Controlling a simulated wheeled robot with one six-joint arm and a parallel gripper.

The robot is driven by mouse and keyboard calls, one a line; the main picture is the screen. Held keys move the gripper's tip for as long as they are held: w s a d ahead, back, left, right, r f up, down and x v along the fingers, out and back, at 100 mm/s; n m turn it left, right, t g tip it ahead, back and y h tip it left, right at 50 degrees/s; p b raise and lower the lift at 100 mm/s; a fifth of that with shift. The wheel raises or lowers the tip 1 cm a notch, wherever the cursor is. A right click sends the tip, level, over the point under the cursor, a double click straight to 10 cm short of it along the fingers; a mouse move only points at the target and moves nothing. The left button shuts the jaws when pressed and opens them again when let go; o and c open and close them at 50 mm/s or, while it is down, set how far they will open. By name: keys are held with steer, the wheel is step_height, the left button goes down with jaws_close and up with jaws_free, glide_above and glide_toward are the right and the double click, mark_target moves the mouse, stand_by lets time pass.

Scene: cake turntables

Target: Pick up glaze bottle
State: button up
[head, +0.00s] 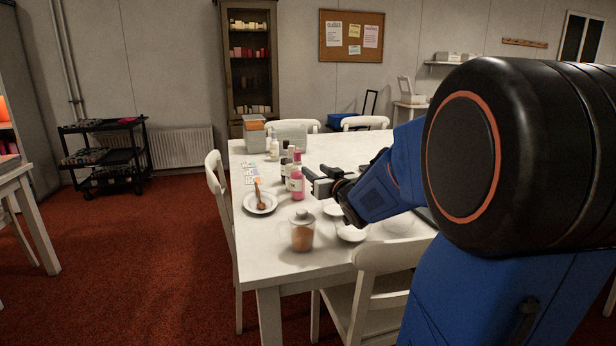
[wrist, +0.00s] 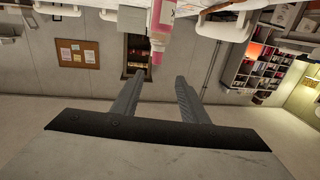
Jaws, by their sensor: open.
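A pink bottle with a pale label (head: 297,182), likely the glaze bottle, stands upright on the white table (head: 330,262). It also shows upside down at the top of the wrist view (wrist: 161,28), just beyond the fingertips and roughly in line with the gap. My gripper (head: 313,181) is at the bottle's right in the head view, at about its height. In the wrist view my gripper (wrist: 159,80) has its two fingers apart with nothing between them. I cannot tell whether a fingertip touches the bottle.
Dark-capped bottles (head: 285,168) stand close behind the pink one, and a white bottle (head: 274,150) farther back. In front are a plate (head: 250,203) with a brown brush-like item and a lidded jar (head: 302,236). Small white dishes (head: 352,234) lie under my arm. Chairs (head: 218,180) surround the table.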

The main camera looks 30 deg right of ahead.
glide_toward(299, 156)
steer(key=w, duration=0.5)
steer(key=shift+w+d+f, duration=0.1)
steer(key=shift+w+d, duration=0.1)
steer(key=shift+d, duration=0.15)
steer(key=shift+w+d, duration=0.2)
steer(key=shift+w, duration=1.3)
steer(key=shift+w+d, duration=0.2)
steer(key=shift+w, duration=1.35)
jaws_close()
